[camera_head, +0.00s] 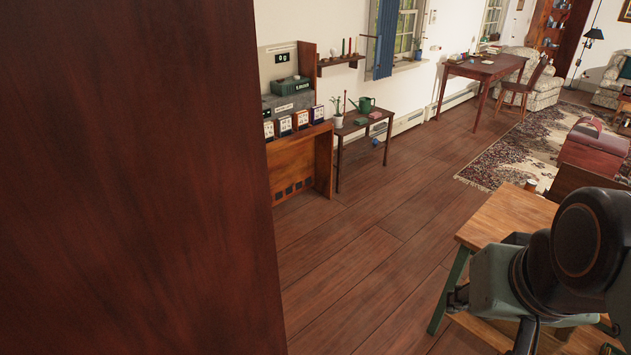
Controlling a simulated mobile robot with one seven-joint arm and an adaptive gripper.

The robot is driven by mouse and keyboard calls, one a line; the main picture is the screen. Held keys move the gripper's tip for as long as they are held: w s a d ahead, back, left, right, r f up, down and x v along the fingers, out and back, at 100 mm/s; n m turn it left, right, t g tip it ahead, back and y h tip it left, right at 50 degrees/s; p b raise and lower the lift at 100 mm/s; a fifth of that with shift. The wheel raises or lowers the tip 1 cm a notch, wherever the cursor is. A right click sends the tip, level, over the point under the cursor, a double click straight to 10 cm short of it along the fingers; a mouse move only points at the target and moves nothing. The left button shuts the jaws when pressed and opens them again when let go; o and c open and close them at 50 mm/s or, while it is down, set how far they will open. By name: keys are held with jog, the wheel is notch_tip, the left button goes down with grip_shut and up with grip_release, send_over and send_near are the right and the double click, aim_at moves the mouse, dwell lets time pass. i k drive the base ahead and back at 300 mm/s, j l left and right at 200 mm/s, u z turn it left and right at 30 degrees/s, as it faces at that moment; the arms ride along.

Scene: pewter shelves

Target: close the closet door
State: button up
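A large dark reddish-brown wooden panel (135,180) fills the left side of the head view, very close to the camera. It looks like the closet door or a side of the closet; I cannot tell which. Its right edge runs nearly upright from top to bottom. No handle, hinge or closet opening shows. My arm (585,245) is at the lower right, well apart from the panel in the picture. Dark parts show at its lower end, but I cannot make out the fingertips or whether they are open or shut.
A wooden table (505,215) with green legs stands behind my arm. Along the wall are a wooden stand (297,165) with boxes and a small side table (350,128) with a watering can. Bare wood floor (360,235) lies between. A patterned rug (515,160) and desk (485,68) are farther back.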

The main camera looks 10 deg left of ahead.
aim_at(136, 214)
jog(key=i+l+z, duration=0.1)
jog(key=i+z, duration=0.25)
jog(key=i, duration=0.2)
jog(key=i+u, duration=0.8)
jog(key=i, duration=0.15)
jog(key=i+u, duration=0.35)
jog(key=i, duration=0.15)
jog(key=i+l+u, duration=0.1)
jog(key=i+u, duration=0.8)
jog(key=i+l+u, duration=0.1)
jog(key=i+u, duration=0.4)
jog(key=i+j+u, duration=0.1)
jog(key=u, duration=0.3)
jog(key=i+u, duration=0.2)
jog(key=u, duration=0.15)
jog(key=i+u, duration=0.1)
jog(key=u, duration=0.3)
jog(key=i+u, duration=0.2)
jog(key=u, duration=0.15)
jog(key=i+u, duration=0.25)
jog(key=u, duration=0.15)
jog(key=i+u, duration=0.2)
jog(key=u, duration=0.15)
jog(key=l+u, duration=0.1)
jog(key=u, duration=1.75)
